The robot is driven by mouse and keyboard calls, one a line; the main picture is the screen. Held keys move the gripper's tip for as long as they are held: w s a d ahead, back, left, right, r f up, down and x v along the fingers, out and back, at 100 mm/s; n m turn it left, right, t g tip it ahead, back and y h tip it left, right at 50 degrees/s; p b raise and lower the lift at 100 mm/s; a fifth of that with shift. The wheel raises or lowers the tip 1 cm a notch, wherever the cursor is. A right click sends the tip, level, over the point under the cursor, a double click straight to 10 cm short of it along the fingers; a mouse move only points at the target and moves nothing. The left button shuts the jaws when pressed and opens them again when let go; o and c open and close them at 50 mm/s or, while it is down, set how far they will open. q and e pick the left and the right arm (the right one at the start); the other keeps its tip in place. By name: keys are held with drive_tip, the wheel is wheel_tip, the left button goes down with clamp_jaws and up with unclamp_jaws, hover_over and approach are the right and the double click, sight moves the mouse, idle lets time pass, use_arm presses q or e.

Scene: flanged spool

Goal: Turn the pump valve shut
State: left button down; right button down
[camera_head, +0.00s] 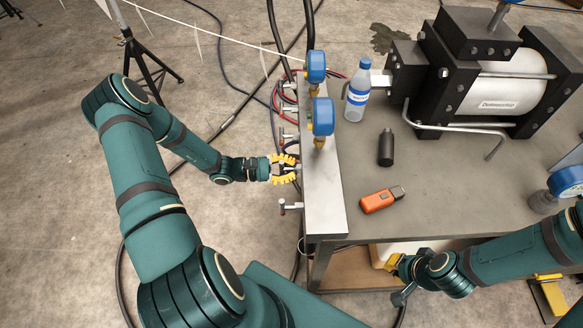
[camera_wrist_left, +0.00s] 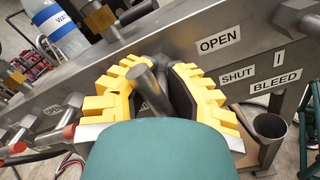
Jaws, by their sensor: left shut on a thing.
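My left gripper (camera_head: 285,168) is at the side of the metal manifold panel (camera_head: 322,195), level with its row of valves. In the left wrist view its yellow fingers (camera_wrist_left: 155,82) are shut on a grey metal valve handle (camera_wrist_left: 147,88), which stands up between them. The fingers hide the handle's base. On the panel to the right are labels reading OPEN (camera_wrist_left: 219,40), SHUT (camera_wrist_left: 238,75) and BLEED (camera_wrist_left: 276,81). My right gripper (camera_head: 390,270) is low beside the table's front edge, with yellow finger parts showing; whether it is open is unclear.
Other valves (camera_head: 290,206) line the panel, and two blue gauges (camera_head: 323,116) stand on it. On the table are a water bottle (camera_head: 357,95), a black cylinder (camera_head: 386,148), an orange device (camera_head: 381,199) and a large pump (camera_head: 490,85). Hoses run along the floor at left.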

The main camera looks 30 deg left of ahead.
use_arm(q)
drive_tip(key=c, duration=1)
unclamp_jaws()
drive_tip(key=shift+a+f, duration=0.1)
drive_tip(key=shift+a, duration=0.05)
drive_tip(key=v, duration=1.2)
drive_tip(key=shift+s, duration=0.1)
